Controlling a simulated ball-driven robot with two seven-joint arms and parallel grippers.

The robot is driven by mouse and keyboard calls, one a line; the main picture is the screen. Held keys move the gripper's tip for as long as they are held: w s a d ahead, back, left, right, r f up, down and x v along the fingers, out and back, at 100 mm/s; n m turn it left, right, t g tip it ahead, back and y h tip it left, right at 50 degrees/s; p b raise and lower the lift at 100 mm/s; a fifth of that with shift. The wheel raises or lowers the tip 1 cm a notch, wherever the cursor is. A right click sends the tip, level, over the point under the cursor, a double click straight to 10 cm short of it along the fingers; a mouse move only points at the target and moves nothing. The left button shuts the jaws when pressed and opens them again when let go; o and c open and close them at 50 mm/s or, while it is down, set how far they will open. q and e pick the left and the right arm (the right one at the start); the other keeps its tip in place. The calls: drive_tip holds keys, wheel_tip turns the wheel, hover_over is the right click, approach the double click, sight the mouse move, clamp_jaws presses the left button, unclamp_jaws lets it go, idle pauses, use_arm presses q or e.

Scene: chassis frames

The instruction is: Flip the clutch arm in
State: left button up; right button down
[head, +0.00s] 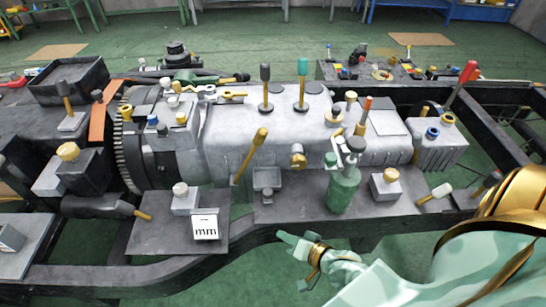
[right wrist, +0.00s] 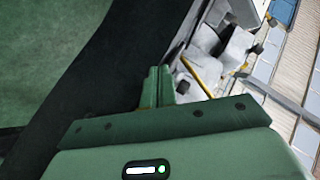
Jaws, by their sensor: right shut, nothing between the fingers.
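A gold-yellow lever (head: 249,157) with a round-ended knob slants up from the near side of the grey gearbox housing (head: 225,140). I take it to be the clutch arm, but no label confirms this. A yellow rod, likely the same lever, shows in the right wrist view (right wrist: 196,78), to the right of the fingers. My right gripper (head: 284,237) is pale green with gold rings. It is shut and empty, in front of the near frame rail, below and right of the lever and apart from it. Its fingers are together in the right wrist view (right wrist: 158,76). My left gripper is not in view.
The dark near chassis rail (head: 150,272) lies between my right gripper and the gearbox. A white card marked "mm" (head: 205,228) stands on a grey plate left of the gripper. A green cylinder (head: 343,188) stands right of the lever. Green floor is open in front.

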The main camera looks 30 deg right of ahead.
drive_tip(key=w+d+r+m+t, duration=0.1)
drive_tip(key=r+m, duration=0.1)
drive_tip(key=w+d+r+m+t, duration=0.1)
drive_tip(key=r+m, duration=0.1)
drive_tip(key=w+d+r+m+t, duration=0.1)
drive_tip(key=d+r+m, duration=0.1)
drive_tip(key=shift+w+r+t, duration=0.15)
drive_tip(key=shift+w+t, duration=0.1)
drive_tip(key=shift+t, duration=0.15)
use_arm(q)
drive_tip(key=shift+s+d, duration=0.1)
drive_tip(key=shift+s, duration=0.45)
use_arm(e)
drive_tip(key=w+d+r+m+t+h, duration=0.1)
drive_tip(key=d+r+m+t+h, duration=0.2)
drive_tip(key=d+r+m, duration=0.3)
drive_tip(key=shift+w+r+m+t, duration=0.15)
drive_tip(key=shift+r+m+t, duration=0.15)
drive_tip(key=shift+m, duration=0.7)
use_arm(q)
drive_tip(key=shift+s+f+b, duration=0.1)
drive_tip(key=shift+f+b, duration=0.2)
drive_tip(key=shift+b, duration=0.05)
use_arm(e)
drive_tip(key=a+r+x, duration=0.1)
drive_tip(key=a+x, duration=0.1)
drive_tip(key=x, duration=1)
drive_tip(key=shift+w+a, duration=0.3)
